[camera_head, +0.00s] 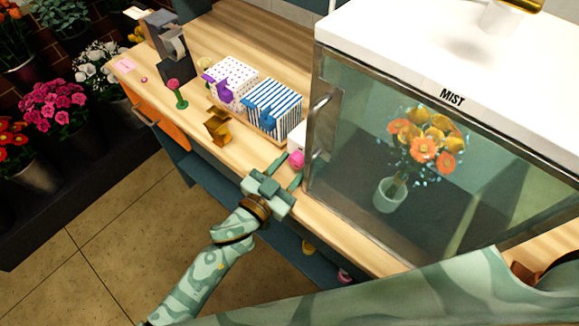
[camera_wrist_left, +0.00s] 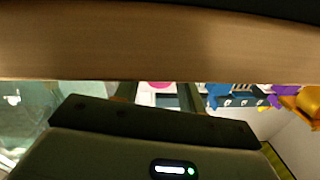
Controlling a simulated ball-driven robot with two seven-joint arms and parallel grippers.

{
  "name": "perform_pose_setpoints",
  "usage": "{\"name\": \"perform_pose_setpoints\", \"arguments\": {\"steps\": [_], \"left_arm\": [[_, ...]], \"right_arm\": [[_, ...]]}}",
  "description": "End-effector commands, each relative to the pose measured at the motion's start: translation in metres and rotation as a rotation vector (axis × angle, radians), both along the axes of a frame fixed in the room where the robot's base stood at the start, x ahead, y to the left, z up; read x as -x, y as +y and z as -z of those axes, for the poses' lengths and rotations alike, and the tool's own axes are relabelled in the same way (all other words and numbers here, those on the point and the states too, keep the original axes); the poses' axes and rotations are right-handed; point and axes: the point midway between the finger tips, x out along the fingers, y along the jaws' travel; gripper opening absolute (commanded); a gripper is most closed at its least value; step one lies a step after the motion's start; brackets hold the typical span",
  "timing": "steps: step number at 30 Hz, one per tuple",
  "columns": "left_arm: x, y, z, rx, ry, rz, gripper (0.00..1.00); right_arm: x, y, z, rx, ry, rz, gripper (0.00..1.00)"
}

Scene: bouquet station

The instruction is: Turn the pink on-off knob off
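The pink knob (camera_head: 296,159) sits on a small white box (camera_head: 297,139) at the left end of the misting cabinet marked MIST (camera_head: 452,97). My left gripper (camera_head: 290,167) is open just in front of the knob, with its fingers spread and pointing towards it. In the left wrist view the pink knob (camera_wrist_left: 160,84) shows between and beyond the two fingers, partly cut off by a wooden edge. I cannot tell whether the fingers touch it. Pale blue specks hang around the orange flowers (camera_head: 424,149) behind the glass. My right gripper is out of view.
The wooden counter edge (camera_head: 350,245) runs close beside my left gripper. A dotted box (camera_head: 231,76) and a striped box (camera_head: 273,106) with ribbons stand left of the cabinet, near a gold bow (camera_head: 218,127). The cabinet's glass wall is close on the right.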

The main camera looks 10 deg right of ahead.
Motion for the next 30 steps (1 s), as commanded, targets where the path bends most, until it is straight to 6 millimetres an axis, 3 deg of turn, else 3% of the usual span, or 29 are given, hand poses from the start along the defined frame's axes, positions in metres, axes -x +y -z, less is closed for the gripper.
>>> {"name": "perform_pose_setpoints", "arguments": {"steps": [1, 3, 8, 18, 29, 30], "left_arm": [[0.0, 0.0, 0.0, 0.0, 0.0, 0.0, 0.25], [0.0, 0.0, 0.0, 0.0, 0.0, 0.0, 0.1], [0.0, 0.0, -0.002, 0.012, 0.018, 0.001, 0.1], [0.0, 0.0, -0.007, 0.259, 0.335, -0.001, 0.1], [0.001, 0.0, -0.001, 0.307, 0.393, -0.002, 0.1], [0.001, 0.0, -0.001, 0.307, 0.393, -0.002, 0.36]], "right_arm": [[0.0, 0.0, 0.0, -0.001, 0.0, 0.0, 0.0], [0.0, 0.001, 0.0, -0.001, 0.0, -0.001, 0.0], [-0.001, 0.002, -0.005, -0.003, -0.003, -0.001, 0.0], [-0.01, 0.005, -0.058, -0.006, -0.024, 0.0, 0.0], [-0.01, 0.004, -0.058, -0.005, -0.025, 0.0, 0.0], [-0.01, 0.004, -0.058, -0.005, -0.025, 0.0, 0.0]]}}
